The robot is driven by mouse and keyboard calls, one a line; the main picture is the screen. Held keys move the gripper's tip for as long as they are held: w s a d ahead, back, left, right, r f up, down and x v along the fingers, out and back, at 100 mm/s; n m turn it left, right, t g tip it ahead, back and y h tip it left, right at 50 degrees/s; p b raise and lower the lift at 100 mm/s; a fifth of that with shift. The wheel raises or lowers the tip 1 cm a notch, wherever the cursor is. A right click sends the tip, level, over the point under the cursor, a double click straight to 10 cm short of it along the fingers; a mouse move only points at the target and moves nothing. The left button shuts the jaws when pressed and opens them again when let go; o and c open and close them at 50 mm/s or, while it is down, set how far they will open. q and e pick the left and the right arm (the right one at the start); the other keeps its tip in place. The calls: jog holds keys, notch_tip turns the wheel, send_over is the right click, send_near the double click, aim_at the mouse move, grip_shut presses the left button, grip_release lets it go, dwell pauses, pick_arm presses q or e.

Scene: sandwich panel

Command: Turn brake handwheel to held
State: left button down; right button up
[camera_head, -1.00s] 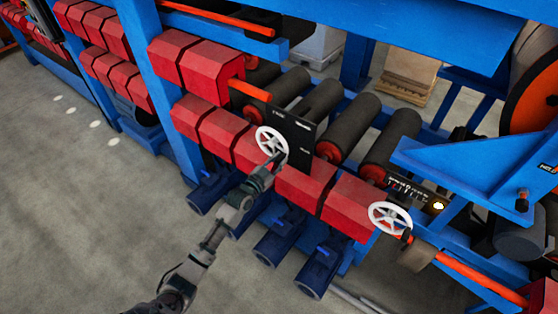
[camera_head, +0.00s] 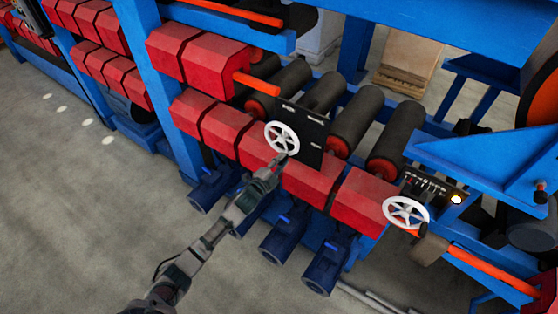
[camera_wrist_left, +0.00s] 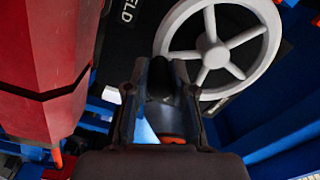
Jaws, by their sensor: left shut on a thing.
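The white spoked brake handwheel (camera_head: 282,138) is mounted on a black panel (camera_head: 313,140) in front of the dark rollers. It fills the upper right of the left wrist view (camera_wrist_left: 212,52), where part of a label ending in "ELD" shows on the panel beside it. My left gripper (camera_head: 282,158) reaches up from below to the wheel's lower edge. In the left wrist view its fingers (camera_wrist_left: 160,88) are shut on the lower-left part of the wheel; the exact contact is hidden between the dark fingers. My right gripper is out of view.
A second white handwheel (camera_head: 406,212) stands to the right, by a small control panel with a lit lamp (camera_head: 456,199). Red blocks (camera_head: 312,178) and blue cylinders (camera_head: 326,265) line the machine below. Open grey floor (camera_head: 75,220) lies at the left.

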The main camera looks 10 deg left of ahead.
pick_arm(q)
jog(key=m, duration=0.2)
jog(key=shift+w+a+f+m, duration=0.1)
jog(key=shift+a+f+m, duration=0.25)
jog(key=shift+f+m, duration=0.05)
jog(key=m, duration=0.1)
jog(key=a+m, duration=0.2)
jog(key=shift+w+a+f+m+b, duration=0.15)
jog(key=shift+w+f+m+b, duration=0.2)
jog(key=shift+m, duration=0.05)
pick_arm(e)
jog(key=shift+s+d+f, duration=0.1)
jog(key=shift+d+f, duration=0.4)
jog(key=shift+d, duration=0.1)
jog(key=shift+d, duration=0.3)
pick_arm(q)
jog(key=c, duration=1)
grip_release()
jog(key=shift+w+r, duration=0.1)
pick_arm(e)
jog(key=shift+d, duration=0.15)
